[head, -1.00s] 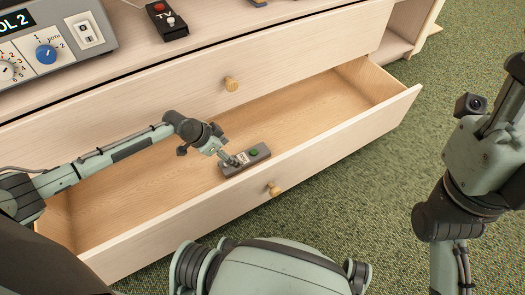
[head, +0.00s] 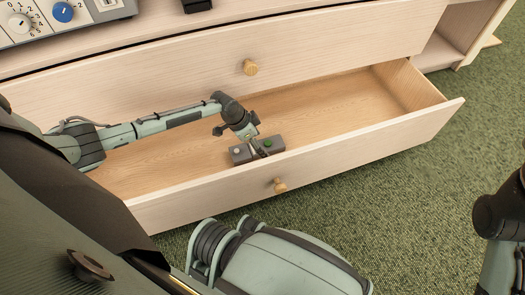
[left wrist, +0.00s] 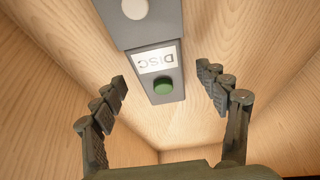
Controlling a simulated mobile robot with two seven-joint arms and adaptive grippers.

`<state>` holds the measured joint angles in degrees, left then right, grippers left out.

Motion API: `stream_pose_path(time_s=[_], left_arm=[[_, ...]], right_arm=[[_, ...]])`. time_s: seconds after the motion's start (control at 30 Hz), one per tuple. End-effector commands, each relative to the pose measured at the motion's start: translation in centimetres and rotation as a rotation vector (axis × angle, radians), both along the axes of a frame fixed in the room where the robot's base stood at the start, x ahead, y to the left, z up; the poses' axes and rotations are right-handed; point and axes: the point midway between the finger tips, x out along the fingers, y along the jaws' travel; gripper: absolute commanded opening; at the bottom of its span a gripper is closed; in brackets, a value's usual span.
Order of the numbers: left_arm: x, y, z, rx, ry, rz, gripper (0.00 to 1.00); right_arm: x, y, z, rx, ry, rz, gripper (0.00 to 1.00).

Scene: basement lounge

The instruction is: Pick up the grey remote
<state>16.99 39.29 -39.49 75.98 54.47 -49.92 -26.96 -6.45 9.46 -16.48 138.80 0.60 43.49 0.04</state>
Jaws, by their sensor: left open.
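The grey remote (head: 238,156) lies on the floor of the open drawer (head: 330,105), near its front wall. It has a round white button at one end and a green button at the other. My left gripper (head: 258,149) reaches down over the remote's middle and partly hides it. In the left wrist view the remote (left wrist: 152,30) shows its green button and a white label reading "DISC". The open fingers (left wrist: 161,77) stand on either side of its green-button end, apart from it. My right gripper is out of view.
The drawer's front wall with a wooden knob (head: 280,186) stands close to the remote. A closed drawer with another knob (head: 250,67) is above. A grey control panel (head: 62,20) sits on the cabinet top. The drawer's right part is empty.

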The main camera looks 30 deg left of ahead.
Motion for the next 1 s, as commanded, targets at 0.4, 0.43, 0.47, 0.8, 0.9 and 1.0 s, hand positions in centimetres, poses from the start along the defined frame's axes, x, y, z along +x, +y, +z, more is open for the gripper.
stream_pose_path(time_s=[0.4, 0.43, 0.47, 0.8, 0.9, 1.0], left_arm=[[0.29, -0.29, -0.91, 0.0, 0.0, -0.001, 0.65], [0.3, -0.28, -0.91, 0.0, 0.0, -0.001, 0.62], [0.29, -0.29, -0.91, 0.0, 0.0, -0.001, 0.58], [0.28, -0.29, -0.91, 0.0, 0.0, 0.0, 0.16], [0.35, -0.3, -0.84, -0.001, -0.001, 0.0, 0.13], [0.34, -0.3, -0.83, -0.001, -0.001, 0.0, 0.13]], right_arm=[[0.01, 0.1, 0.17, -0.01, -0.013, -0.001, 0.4], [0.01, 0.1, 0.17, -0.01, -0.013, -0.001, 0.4], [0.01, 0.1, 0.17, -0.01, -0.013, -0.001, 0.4], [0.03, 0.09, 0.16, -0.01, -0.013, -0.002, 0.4], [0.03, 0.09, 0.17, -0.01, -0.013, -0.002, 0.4], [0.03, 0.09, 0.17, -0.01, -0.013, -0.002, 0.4]])
